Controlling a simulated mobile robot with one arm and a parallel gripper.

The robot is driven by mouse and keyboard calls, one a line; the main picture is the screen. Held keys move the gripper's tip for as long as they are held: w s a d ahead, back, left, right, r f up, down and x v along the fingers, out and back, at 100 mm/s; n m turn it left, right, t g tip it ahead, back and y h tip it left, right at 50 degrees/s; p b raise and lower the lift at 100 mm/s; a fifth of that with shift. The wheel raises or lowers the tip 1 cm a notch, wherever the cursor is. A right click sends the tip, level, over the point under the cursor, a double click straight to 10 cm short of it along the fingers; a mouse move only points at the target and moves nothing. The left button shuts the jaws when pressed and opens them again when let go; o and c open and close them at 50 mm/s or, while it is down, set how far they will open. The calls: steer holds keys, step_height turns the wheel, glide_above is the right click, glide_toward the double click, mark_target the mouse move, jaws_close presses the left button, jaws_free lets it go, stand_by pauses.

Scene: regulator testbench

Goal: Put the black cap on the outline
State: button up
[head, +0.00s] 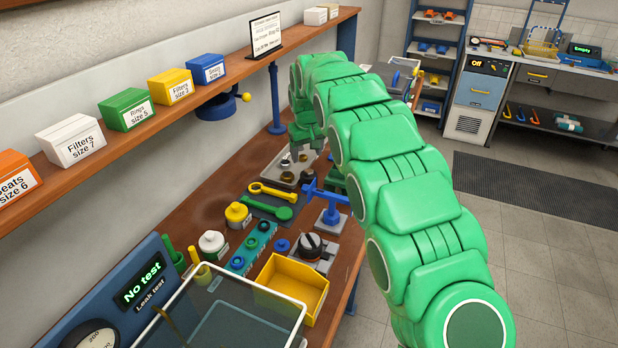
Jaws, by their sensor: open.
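My green arm reaches over the workbench, and my gripper (297,153) points down above a light grey tray (278,184) at the far part of the bench. The gripper is open; its fingers are small and partly hidden by the arm. Small dark round parts (286,177) lie in or by the tray, and a black piece (308,176) is at its right edge; I cannot tell which is the black cap. A larger black round part (311,243) sits on a grey fixture nearer the front. I cannot make out the outline.
Yellow and green wrenches (271,201) lie on a dark mat. A blue valve stand (331,205), yellow bin (296,284), yellow pot (237,214) and white pot (212,242) crowd the bench. A shelf with labelled boxes (128,108) overhangs the left side.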

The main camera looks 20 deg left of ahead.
mark_target(309, 171)
steer(key=shift+w+d+f+m+t, duration=0.15)
steer(key=shift+f+m+t, duration=0.15)
steer(key=shift+f+m, duration=0.9)
steer(key=shift+w+a+f+m+t, duration=0.1)
steer(key=shift+w+f+m+t, duration=0.15)
steer(key=shift+f+m, duration=0.95)
steer(key=shift+w+d+f+m+t, duration=0.1)
steer(key=shift+f+m+t, duration=0.25)
steer(key=shift+f+m, duration=0.8)
steer(key=shift+f+n, duration=0.3)
steer(key=shift+n, duration=0.05)
steer(key=c, duration=0.9)
